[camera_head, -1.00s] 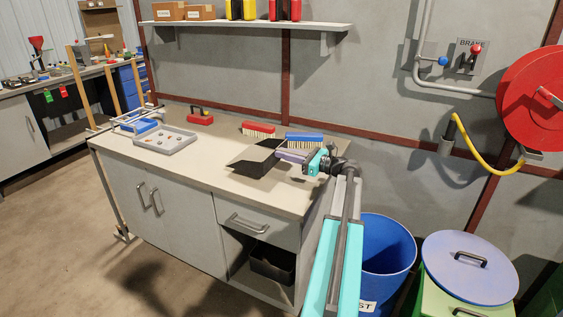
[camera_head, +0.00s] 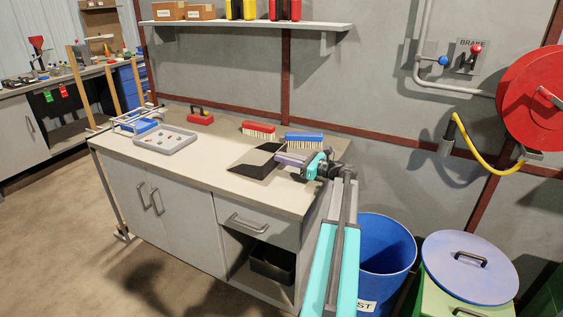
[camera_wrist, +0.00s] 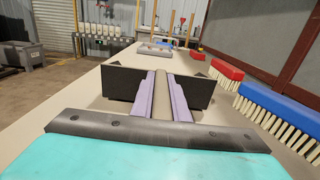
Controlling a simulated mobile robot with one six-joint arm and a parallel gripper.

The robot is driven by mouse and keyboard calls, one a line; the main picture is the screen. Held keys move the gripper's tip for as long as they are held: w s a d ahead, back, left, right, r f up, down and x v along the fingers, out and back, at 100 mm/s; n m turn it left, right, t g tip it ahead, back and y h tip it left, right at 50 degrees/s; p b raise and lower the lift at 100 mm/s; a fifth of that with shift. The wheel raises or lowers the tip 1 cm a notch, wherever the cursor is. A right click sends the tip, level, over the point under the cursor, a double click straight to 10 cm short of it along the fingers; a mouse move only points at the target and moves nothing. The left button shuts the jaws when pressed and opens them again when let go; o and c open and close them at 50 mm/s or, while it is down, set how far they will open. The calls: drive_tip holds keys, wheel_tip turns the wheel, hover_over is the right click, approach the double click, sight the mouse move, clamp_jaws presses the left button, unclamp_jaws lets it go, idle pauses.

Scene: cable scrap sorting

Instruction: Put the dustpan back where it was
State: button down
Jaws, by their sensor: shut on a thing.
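The black dustpan (camera_head: 257,159) is at the right part of the workbench top, its open mouth facing left. It also shows in the wrist view (camera_wrist: 105,83), straight ahead of my gripper. My gripper (camera_head: 288,158), with pale purple fingers, is shut on the dustpan's handle, a grey-beige bar (camera_wrist: 161,97) between the fingers in the wrist view. The pan is at or just above the bench surface; I cannot tell if it touches.
A red brush (camera_head: 258,131) and a blue brush (camera_head: 304,140) stand behind the dustpan, close to my gripper's right in the wrist view. A grey tray (camera_head: 181,146) with small pieces lies to the left. The bench top (camera_head: 213,170) between is clear. A blue bin (camera_head: 388,262) stands at right.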

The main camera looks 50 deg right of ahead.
drive_tip(key=shift+f, duration=0.35)
drive_tip(key=c, duration=1.7)
unclamp_jaws()
drive_tip(key=v, duration=1.2)
drive_tip(key=shift+s, duration=0.1)
